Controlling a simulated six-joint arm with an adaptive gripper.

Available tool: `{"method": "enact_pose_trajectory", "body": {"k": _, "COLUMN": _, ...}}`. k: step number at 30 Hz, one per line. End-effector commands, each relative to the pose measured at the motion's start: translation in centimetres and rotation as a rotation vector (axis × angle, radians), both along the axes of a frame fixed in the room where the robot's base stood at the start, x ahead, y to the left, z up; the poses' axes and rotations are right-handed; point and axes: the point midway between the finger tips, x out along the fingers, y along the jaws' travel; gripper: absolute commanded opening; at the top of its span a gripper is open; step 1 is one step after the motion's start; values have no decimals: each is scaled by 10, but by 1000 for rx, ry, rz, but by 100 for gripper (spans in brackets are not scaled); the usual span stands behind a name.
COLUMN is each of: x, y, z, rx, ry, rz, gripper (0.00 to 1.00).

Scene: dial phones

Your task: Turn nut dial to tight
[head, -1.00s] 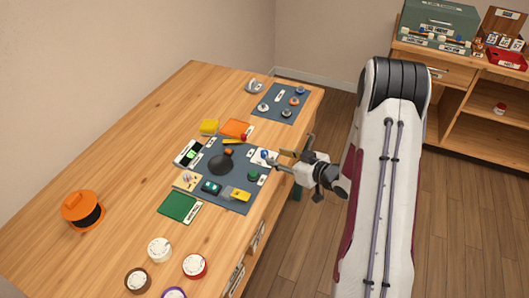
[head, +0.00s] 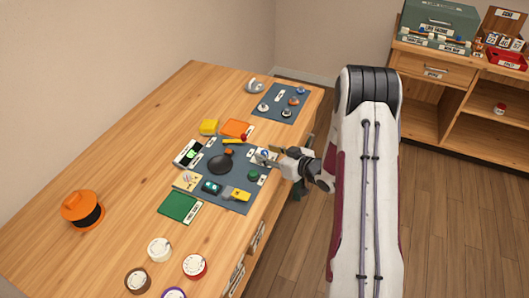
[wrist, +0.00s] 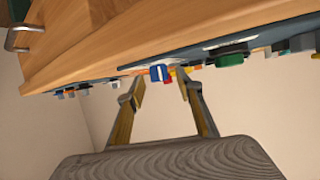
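A small blue dial on a white plate (head: 263,154) sits at the right edge of the dark mat (head: 226,199); I take it for the nut dial, though its lettering is too small to read. My gripper (head: 268,161) is at this dial and partly covers it in the head view. In the wrist view the blue dial (wrist: 157,73) shows between and beyond the two fingertips of my gripper (wrist: 160,86). The fingers are apart with nothing between them; I see no clear contact with the dial. The dial's setting cannot be read.
A green round knob (head: 253,175) is close by on the mat, and also shows in the wrist view (wrist: 230,59). A black round thing (head: 220,164) and a yellow tool (head: 237,194) lie nearby. The table's front edge runs beneath my gripper.

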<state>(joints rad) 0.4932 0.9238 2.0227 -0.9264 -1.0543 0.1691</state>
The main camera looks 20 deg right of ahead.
Motion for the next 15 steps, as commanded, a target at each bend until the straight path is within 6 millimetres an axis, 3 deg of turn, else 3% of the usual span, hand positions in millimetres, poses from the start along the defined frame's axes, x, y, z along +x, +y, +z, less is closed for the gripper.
{"method": "enact_pose_trajectory", "body": {"k": 6, "x": 15, "y": 6, "z": -6, "rx": 0, "ry": -1, "rz": 1, "gripper": 36}}
{"method": "enact_pose_trajectory", "body": {"k": 15, "x": 18, "y": 7, "z": -8, "rx": 0, "ry": -1, "rz": 0, "gripper": 36}}
